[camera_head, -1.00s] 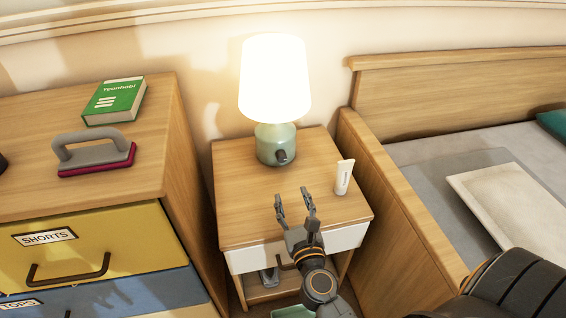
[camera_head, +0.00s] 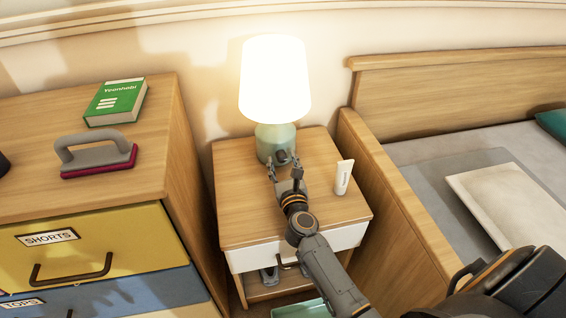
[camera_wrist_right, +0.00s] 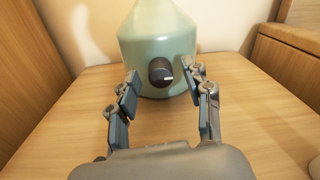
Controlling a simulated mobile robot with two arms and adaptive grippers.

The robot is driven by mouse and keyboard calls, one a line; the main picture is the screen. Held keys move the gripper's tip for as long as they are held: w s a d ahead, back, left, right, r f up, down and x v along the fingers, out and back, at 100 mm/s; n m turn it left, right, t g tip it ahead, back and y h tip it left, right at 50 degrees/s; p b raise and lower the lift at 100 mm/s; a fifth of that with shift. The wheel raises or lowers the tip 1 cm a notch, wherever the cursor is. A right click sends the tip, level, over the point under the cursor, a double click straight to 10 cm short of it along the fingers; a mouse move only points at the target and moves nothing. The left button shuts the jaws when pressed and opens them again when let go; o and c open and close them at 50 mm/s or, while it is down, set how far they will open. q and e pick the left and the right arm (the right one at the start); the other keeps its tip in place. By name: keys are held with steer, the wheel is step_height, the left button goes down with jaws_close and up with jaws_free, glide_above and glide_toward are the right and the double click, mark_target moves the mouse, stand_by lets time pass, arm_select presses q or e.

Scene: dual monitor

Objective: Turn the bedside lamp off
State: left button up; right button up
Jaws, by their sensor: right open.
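The bedside lamp (camera_head: 275,80) stands on the nightstand with its white shade glowing brightly. Its pale green base (camera_wrist_right: 157,40) carries a dark round knob (camera_wrist_right: 161,72) on the front, which also shows small in the head view (camera_head: 281,156). My right gripper (camera_head: 284,168) is open just in front of the lamp base. In the right wrist view its two fingers (camera_wrist_right: 160,95) stand apart on either side of the knob, a little short of it, with nothing between them. My left gripper is not in view.
A white tube (camera_head: 343,178) stands on the nightstand (camera_head: 240,205), right of my right gripper. A dresser with a green book (camera_head: 115,102) and a grey-handled brush (camera_head: 95,155) is at left. A bed (camera_head: 450,95) stands close at right.

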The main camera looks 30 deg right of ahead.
jaws_close()
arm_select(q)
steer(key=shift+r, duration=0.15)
arm_select(e)
steer(key=shift+n, duration=0.3)
steer(key=n+p, duration=0.1)
steer(key=n, duration=0.1)
steer(key=shift+n, duration=0.3)
steer(key=n+p, duration=0.2)
steer(key=n, duration=0.4)
steer(key=shift+n+p, duration=0.3)
steer(key=shift+p, duration=0.1)
steer(key=n+p, duration=0.3)
steer(key=n, duration=0.4)
steer(key=shift+f+t, duration=0.15)
steer(key=shift+t, duration=0.15)
arm_select(q)
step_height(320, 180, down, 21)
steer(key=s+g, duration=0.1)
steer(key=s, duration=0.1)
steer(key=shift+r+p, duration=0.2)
steer(key=shift+p, duration=0.1)
arm_select(e)
steer(key=shift+n+y, duration=0.4)
steer(key=shift+n, duration=0.6)
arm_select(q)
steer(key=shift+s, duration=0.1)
arm_select(e)
steer(key=shift+f, duration=0.1)
